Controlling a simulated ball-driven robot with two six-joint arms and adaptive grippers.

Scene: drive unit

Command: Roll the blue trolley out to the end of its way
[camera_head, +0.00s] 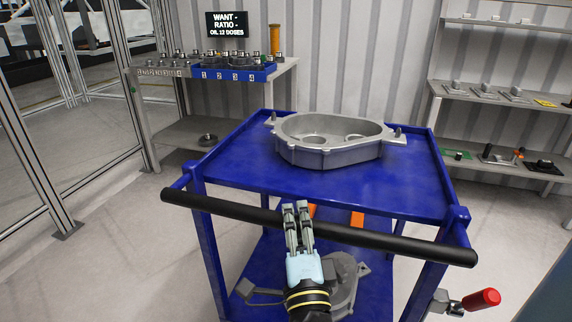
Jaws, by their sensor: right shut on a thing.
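The blue trolley (235,174) stands in the middle of the view, with a black push handle (400,245) across its near side. A grey metal housing (325,155) sits on its top shelf. My right gripper (296,215) reaches up from below and is shut on the handle near its middle. The fingertips hide a short stretch of the bar. The lower shelf carries a grey metal part (345,280) and orange pieces (357,219), partly hidden by the handle and my gripper. My left gripper is not in view.
A bench (285,72) with a blue tray (232,76) of small parts stands behind at the left. A grey shelf (455,97) stands at the right wall. A red-handled lever (481,299) is near the trolley's right front leg. Floor is open at the left, beside a metal-framed fence (35,165).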

